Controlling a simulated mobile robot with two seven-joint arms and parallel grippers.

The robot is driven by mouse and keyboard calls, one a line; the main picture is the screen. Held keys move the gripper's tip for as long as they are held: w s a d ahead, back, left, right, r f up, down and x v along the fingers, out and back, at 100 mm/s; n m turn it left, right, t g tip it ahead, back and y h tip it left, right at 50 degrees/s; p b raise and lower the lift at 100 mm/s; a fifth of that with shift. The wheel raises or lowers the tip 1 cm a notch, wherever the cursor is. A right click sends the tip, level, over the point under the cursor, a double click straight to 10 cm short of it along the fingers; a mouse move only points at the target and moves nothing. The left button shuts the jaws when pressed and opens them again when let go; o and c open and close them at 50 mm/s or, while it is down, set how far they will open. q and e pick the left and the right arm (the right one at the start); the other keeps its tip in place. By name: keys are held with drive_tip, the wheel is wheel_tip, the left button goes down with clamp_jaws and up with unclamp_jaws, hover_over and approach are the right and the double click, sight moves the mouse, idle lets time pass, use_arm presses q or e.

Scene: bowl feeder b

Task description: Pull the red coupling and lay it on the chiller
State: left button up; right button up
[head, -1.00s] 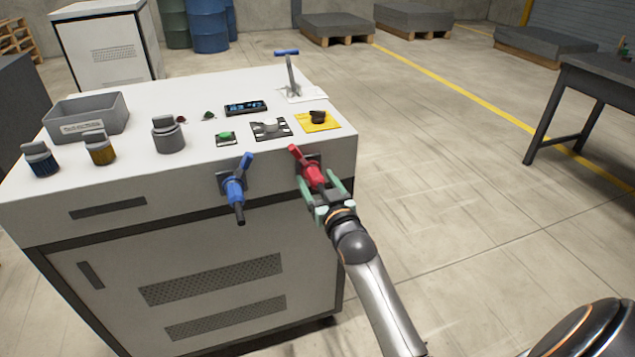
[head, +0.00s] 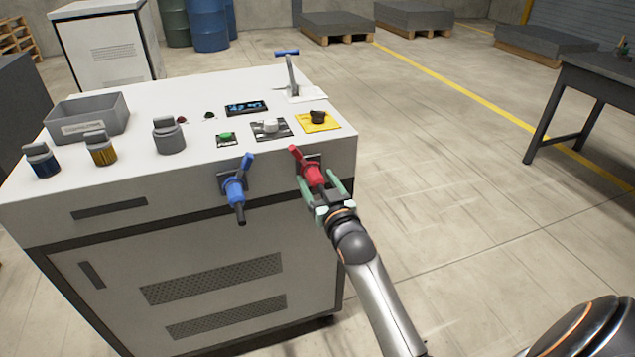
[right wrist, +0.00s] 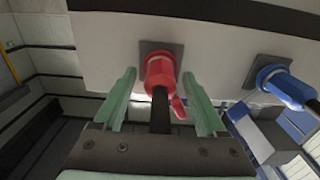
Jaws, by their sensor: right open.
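The red coupling (head: 313,174) sits on its plate on the front face of the chiller (head: 200,95), near the right corner, with its lever pointing up and left. It also shows in the right wrist view (right wrist: 160,75), with a dark stub or hose end pointing toward my gripper. My right gripper (head: 319,186) is open, with its green fingers on either side of the coupling. In the right wrist view its fingertips (right wrist: 161,82) show gaps to the red body on both sides. My left gripper is not in view.
A blue coupling (head: 235,190) sits left of the red one on the same face. The chiller top holds a grey bin (head: 88,118), several capped fittings, a display (head: 246,108), knobs and a blue-handled valve (head: 290,75). Bare top lies between them. A dark table (head: 590,90) stands far right.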

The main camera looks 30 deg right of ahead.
drive_tip(key=shift+w+r, duration=0.15)
drive_tip(key=shift+r, duration=0.15)
drive_tip(key=shift+f, duration=0.1)
clamp_jaws()
idle(0.5)
drive_tip(key=shift+p, duration=0.5)
drive_tip(key=shift+s+a+f, duration=0.15)
drive_tip(key=shift+s+f, duration=0.05)
drive_tip(key=shift+s, duration=0.2)
drive_tip(key=shift+p+v, duration=1.65)
drive_tip(key=shift+v, duration=0.9)
